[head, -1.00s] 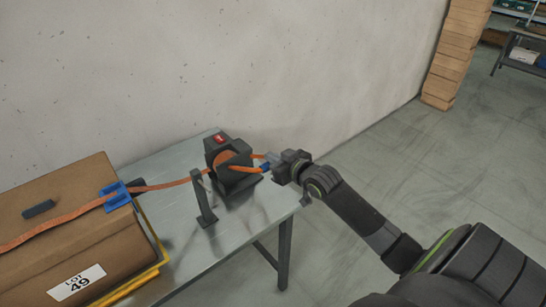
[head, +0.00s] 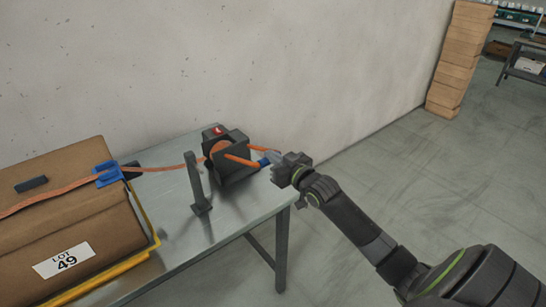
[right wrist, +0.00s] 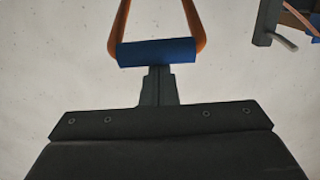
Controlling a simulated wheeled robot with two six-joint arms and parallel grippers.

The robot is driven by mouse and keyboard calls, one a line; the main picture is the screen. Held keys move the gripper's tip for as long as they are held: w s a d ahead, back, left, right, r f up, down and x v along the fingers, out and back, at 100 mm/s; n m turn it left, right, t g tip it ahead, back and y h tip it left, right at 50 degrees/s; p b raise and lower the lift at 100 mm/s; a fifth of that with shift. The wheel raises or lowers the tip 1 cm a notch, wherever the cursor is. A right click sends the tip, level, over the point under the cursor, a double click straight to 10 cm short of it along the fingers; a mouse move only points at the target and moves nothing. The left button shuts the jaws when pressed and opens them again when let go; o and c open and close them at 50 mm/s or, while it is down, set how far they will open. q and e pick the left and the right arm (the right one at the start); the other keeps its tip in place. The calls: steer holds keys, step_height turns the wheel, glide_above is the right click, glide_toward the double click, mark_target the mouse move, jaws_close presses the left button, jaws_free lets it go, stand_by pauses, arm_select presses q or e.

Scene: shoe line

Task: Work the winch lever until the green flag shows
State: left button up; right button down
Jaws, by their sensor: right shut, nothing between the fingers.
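The winch (head: 236,172) is a dark block on the table's far right part, with orange strap wound in it. A red marker (head: 217,131) shows on its top; I see no green. Its lever has two orange arms (head: 241,160) joined by a blue grip (head: 264,162), pointing right. My right gripper (head: 273,157) is shut and empty, its fingertips at the blue grip. In the right wrist view, the blue grip (right wrist: 157,52) lies across just beyond the shut fingertips (right wrist: 157,72); I cannot tell if they touch. My left gripper is out of view.
An orange strap (head: 160,169) runs from the winch past a dark post (head: 197,184) to a blue corner piece (head: 108,173) on a brown carton (head: 40,225) labelled LOT 49. The grey table (head: 175,237) stands against the wall.

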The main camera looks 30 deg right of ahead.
arm_select(q)
step_height(320, 180, down, 7)
steer(key=b, duration=0.6)
steer(key=shift+w, duration=0.3)
arm_select(e)
step_height(320, 180, down, 10)
steer(key=s, duration=0.2)
steer(key=shift+d+r, duration=0.15)
steer(key=shift+r, duration=0.1)
arm_select(q)
steer(key=shift+s, duration=0.1)
arm_select(e)
steer(key=shift+s, duration=0.1)
step_height(320, 180, up, 6)
steer(key=p, duration=0.4)
arm_select(q)
step_height(320, 180, up, 6)
steer(key=s+p, duration=0.1)
steer(key=p, duration=0.1)
steer(key=shift+s, duration=0.15)
arm_select(e)
steer(key=s+f, duration=0.3)
steer(key=s, duration=0.6)
steer(key=shift+d+t, duration=0.2)
steer(key=shift+t, duration=0.1)
arm_select(q)
steer(key=shift+r, duration=0.1)
arm_select(e)
steer(key=shift+f, duration=0.1)
